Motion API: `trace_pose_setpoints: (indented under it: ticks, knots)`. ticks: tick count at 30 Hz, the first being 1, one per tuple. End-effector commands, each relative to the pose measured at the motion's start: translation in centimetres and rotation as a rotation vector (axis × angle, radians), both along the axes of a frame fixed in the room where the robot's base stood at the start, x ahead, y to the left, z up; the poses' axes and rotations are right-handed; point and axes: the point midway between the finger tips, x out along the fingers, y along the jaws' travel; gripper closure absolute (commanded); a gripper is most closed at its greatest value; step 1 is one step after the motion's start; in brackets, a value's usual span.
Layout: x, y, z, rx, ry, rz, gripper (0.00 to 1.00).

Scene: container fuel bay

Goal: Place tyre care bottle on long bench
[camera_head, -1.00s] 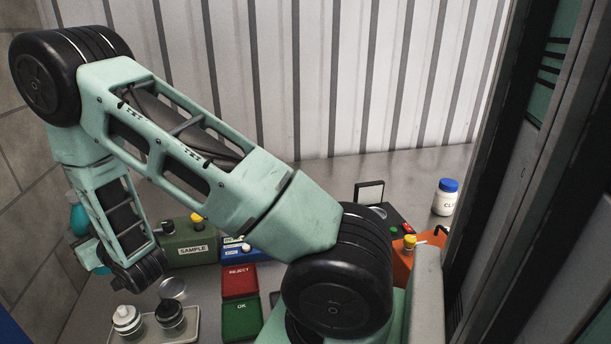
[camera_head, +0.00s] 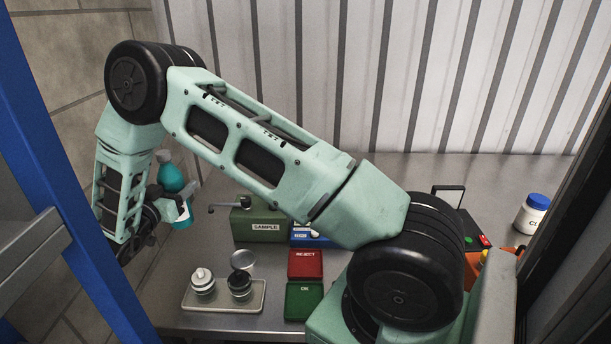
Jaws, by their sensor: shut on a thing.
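The tyre care bottle appears to be the teal bottle (camera_head: 171,177) at the left, with a pale label low on its side. My gripper (camera_head: 167,205) is shut on it, and the bottle looks roughly upright. The fingers are partly hidden by my arm and the bottle, so the exact grip is unclear. A grey metal bench (camera_head: 410,172) runs along the corrugated wall. The bottle is at the left side of this bench; I cannot tell its height above it.
On the bench stand a green SAMPLE box (camera_head: 258,225), a red REJECT bin (camera_head: 305,263), a green OK bin (camera_head: 304,301) and a tray (camera_head: 219,307) with two small bottles. A white blue-capped jar (camera_head: 531,214) is at the right. A blue post (camera_head: 75,170) stands at the left.

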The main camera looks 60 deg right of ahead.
Motion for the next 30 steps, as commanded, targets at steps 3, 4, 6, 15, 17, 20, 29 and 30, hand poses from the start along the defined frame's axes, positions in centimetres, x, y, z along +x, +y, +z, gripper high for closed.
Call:
trace_pose_setpoints:
  ticks: [3,4,6,15,17,20,29,30]
  knots:
    - [0.0,0.0,0.1,-0.002,-0.003,-0.005,0.96]
    - [0.0,0.0,0.1,-0.002,-0.003,-0.005,0.96]
    - [0.0,0.0,-0.4,-0.003,-0.001,-0.004,0.96]
    - [0.0,0.0,-4.5,-0.002,-0.001,-0.003,0.96]
    - [0.0,0.0,-5.1,-0.002,-0.001,-0.003,0.96]
    - [0.1,0.0,-5.6,-0.002,-0.003,-0.002,0.96]
    - [0.0,0.0,-8.9,-0.003,-0.001,-0.003,0.96]
    - [0.0,0.0,-9.2,-0.003,-0.001,-0.003,0.96]
